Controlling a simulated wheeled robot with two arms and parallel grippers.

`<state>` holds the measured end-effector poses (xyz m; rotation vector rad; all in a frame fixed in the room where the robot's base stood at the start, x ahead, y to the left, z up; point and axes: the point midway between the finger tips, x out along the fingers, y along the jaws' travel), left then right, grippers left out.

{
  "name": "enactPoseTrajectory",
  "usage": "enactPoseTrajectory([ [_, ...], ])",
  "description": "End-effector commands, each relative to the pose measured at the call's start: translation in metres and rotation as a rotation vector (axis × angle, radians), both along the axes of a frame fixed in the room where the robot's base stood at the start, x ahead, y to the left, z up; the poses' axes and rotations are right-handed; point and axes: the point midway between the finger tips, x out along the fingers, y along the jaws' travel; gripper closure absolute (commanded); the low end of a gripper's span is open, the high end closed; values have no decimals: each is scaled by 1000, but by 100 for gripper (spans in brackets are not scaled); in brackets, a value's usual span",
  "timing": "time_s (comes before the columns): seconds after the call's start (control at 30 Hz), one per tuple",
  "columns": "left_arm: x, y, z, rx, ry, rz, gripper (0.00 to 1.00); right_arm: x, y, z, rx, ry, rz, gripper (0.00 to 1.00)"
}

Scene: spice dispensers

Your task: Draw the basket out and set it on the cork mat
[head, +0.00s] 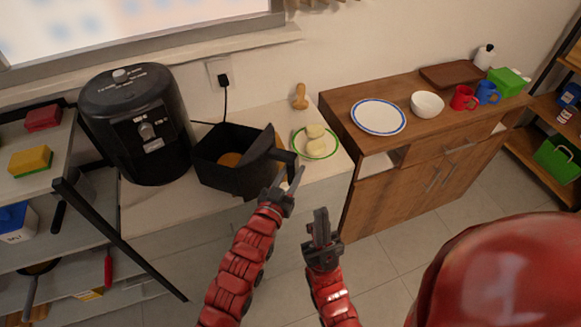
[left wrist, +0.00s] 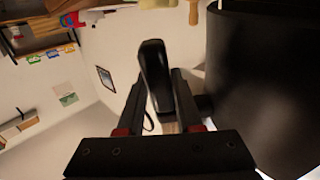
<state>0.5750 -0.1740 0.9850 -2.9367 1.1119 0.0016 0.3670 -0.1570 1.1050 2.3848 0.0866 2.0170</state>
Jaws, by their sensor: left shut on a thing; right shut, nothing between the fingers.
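The black basket (head: 212,176) is out of the black air fryer (head: 135,125) and stands upright at its right, on or just above the pale counter. Something orange-brown (head: 230,159) shows inside it. My left gripper (head: 290,178) is shut on the basket's handle. In the left wrist view the dark handle (left wrist: 153,70) stands between the two fingers, with the basket wall (left wrist: 265,80) to the right. My right gripper (head: 321,222) is shut and empty, lower and to the right, in front of the counter. I cannot make out the cork mat; the basket may cover it.
A green-rimmed plate (head: 301,153) with pale food sits close to the basket's right. A wooden cabinet (head: 364,190) at right holds a white plate (head: 378,116), a bowl and mugs. A shelf rack (head: 68,190) stands at left. Bare counter (head: 150,202) shows before the fryer.

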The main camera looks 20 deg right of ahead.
Motion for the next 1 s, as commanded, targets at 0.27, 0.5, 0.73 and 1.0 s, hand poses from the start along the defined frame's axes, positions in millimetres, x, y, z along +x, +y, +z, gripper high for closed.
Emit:
enactPoseTrajectory([
  [0.27, 0, 0, -1, 0, -5, 0, 100, 0, 0, 0, 0, 0, 0, 100],
  [0.5, 0, 0, -15, 3, -1, 0, 100, 0, 0, -3, 0, 0, 0, 100],
  [0.73, 0, 0, -33, 0, -3, 0, 100, 0, 0, -6, 0, 0, 0, 100],
  [1.0, 0, 0, -49, 1, -1, 0, 100, 0, 0, -8, 0, 0, 0, 100],
])
